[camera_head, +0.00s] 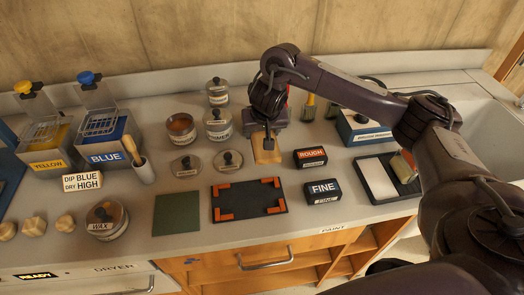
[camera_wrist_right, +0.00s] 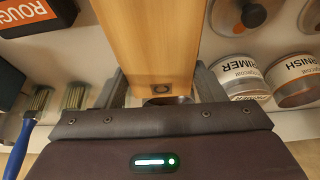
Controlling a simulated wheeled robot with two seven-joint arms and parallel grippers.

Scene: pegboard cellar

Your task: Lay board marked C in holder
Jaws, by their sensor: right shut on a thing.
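A light wooden board (camera_head: 267,152) hangs from my right gripper (camera_head: 268,136), above the worktop and behind the holder. In the right wrist view the board (camera_wrist_right: 152,40) sits between the two fingers, with a small dark mark like a C near its gripped end. My right gripper is shut on it. The holder (camera_head: 248,200) is a flat black plate with orange corner pieces on the front of the worktop; it is empty. My left gripper is not in view.
A green mat (camera_head: 177,214) lies left of the holder. The ROUGH block (camera_head: 310,158) and FINE block (camera_head: 322,190) stand to its right. Lidded tins (camera_head: 218,124) stand behind and left of the board. A tray with a white pad (camera_head: 380,180) lies farther right.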

